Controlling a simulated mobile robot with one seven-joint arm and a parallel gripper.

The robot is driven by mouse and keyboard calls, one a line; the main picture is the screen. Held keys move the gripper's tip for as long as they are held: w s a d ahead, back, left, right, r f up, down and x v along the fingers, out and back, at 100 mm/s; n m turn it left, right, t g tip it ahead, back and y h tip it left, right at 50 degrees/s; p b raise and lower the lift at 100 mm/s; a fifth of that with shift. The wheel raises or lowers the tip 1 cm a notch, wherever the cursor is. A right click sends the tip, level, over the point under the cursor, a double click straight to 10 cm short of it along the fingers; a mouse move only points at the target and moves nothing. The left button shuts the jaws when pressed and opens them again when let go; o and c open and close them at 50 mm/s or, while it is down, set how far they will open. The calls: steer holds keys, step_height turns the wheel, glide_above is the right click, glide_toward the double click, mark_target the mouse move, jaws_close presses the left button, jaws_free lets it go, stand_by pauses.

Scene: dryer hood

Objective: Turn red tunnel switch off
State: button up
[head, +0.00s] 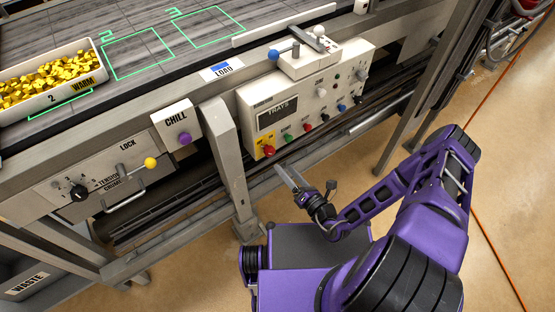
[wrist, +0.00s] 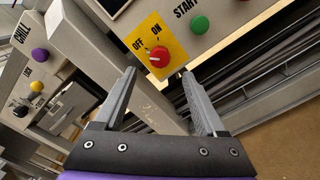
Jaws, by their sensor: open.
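The red switch (head: 269,151) sits on a yellow plate at the lower left corner of the control panel in the head view. In the wrist view the red knob (wrist: 158,57) shows close up, with OFF and ON printed above it on the yellow plate (wrist: 163,30). The knob's white mark is small, and I cannot tell surely which word it points to. My gripper (head: 278,170) is open and empty, just below and in front of the panel. In the wrist view my gripper's fingertips (wrist: 157,71) stand apart on either side below the knob, with no clear contact.
The panel (head: 330,95) also bears a green button (wrist: 200,25), several other coloured knobs and a lever box on top. A CHILL box with a purple knob (head: 184,139) and a yellow-ended lever (head: 150,162) lie left. A frame leg (head: 225,170) stands left of the panel.

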steer(key=v, duration=1)
